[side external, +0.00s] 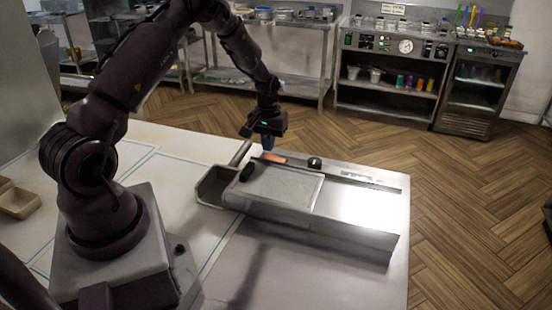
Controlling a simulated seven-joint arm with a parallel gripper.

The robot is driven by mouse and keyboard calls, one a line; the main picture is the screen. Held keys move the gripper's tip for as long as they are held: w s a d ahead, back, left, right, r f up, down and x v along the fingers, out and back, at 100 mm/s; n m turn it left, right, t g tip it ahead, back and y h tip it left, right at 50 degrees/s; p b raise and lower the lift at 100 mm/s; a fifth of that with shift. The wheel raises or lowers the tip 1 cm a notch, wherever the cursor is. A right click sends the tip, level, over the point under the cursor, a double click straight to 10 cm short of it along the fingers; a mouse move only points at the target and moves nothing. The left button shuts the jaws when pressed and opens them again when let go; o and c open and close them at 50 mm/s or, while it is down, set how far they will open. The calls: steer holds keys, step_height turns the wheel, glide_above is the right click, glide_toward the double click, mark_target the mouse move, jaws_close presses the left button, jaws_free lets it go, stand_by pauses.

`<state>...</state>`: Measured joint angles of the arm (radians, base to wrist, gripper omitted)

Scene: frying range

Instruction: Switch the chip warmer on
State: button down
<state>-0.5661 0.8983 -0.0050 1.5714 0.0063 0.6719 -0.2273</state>
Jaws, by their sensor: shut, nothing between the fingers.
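The chip warmer (360,212) is a low steel unit on the worktop, with a shallow recessed tray area on its left half. Along its back edge runs a raised strip with a flat orange-red piece (274,158), a round black knob (314,162) and a pale label (360,177). I cannot tell which part is the switch or how it is set. My gripper (268,147) points down, shut and empty, just above and behind the left end of the strip, close to the orange-red piece. Whether it touches anything is unclear.
A dark oblong object (246,173) lies at the unit's left edge, beside an open steel trough (215,190). The worktop (330,275) in front is clear. Beige trays (20,203) sit at far left. Shelving and a counter (385,90) stand behind, across the wooden floor.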

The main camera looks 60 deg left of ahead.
mark_target(268, 157)
steer(key=shift+f, duration=1.35)
stand_by(0.6)
steer(key=shift+r, duration=3.55)
steer(key=s+d+r+m+t, duration=0.2)
steer(key=s+d+r+m, duration=0.2)
steer(key=s+d+r, duration=0.5)
steer(key=s+d+r+m+t, duration=0.3)
steer(key=s+d+r+m, duration=0.2)
steer(key=s+d+r, duration=0.5)
steer(key=d+r, duration=0.5)
steer(key=shift+s+d+t, duration=0.15)
steer(key=shift+d+t, duration=0.1)
steer(key=shift+t, duration=0.05)
